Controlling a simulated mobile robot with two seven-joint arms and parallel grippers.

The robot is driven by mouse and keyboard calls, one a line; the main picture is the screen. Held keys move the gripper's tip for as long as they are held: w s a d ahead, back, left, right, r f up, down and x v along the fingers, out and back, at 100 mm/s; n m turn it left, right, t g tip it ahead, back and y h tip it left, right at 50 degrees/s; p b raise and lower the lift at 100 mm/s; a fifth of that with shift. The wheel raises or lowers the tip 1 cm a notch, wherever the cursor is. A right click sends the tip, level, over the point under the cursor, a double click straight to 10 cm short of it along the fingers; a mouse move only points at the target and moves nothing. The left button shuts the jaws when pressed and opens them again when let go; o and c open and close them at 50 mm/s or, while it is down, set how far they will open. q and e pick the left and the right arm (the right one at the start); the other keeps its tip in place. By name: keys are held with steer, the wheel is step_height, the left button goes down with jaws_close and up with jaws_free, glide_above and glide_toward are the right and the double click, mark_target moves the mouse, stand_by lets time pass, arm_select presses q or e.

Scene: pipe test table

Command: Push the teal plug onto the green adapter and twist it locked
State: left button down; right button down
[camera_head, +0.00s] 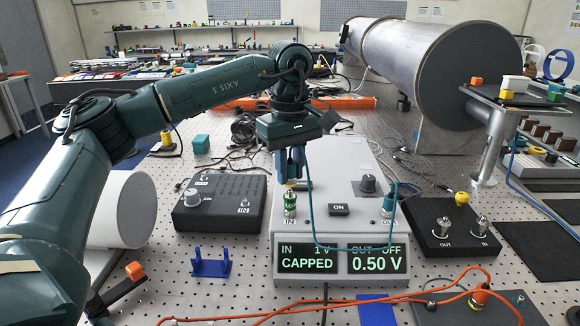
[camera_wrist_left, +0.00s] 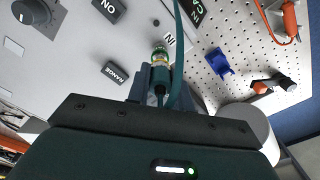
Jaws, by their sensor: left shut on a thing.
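The green adapter (camera_head: 290,204) stands upright at the IN side of the light grey instrument box (camera_head: 340,165). My left gripper (camera_head: 291,180) points down right above it, its blue fingers shut on the teal plug (camera_wrist_left: 160,84). The fingers mostly hide the plug in the head view. In the left wrist view, the plug is between the fingertips (camera_wrist_left: 160,76) and lines up with the adapter (camera_wrist_left: 160,55). Plug and adapter look very close or touching; I cannot tell whether they are engaged. A teal cable (camera_head: 350,249) runs to the connector at OUT (camera_head: 389,205). My right gripper is not in view.
The box display (camera_head: 341,259) reads IN 1 V CAPPED and OUT OFF 0.50 V. Black boxes stand left (camera_head: 220,203) and right (camera_head: 455,226). A blue bracket (camera_head: 210,264) and orange cables (camera_head: 400,299) lie in front. The large metal cylinder (camera_head: 425,65) stands behind.

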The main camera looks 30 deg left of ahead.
arm_select(q)
steer(key=shift+f, duration=0.55)
stand_by(0.4)
steer(key=shift+f+b, duration=0.8)
steer(key=shift+f, duration=0.05)
steer(key=c, duration=1.8)
jaws_free()
jaws_close()
steer(key=shift+r+m+p, duration=0.1)
steer(key=shift+m+p, duration=0.3)
steer(key=shift+m, duration=0.3)
steer(key=m, duration=0.2)
steer(key=shift+m+p, duration=0.3)
steer(key=shift+m, duration=0.6)
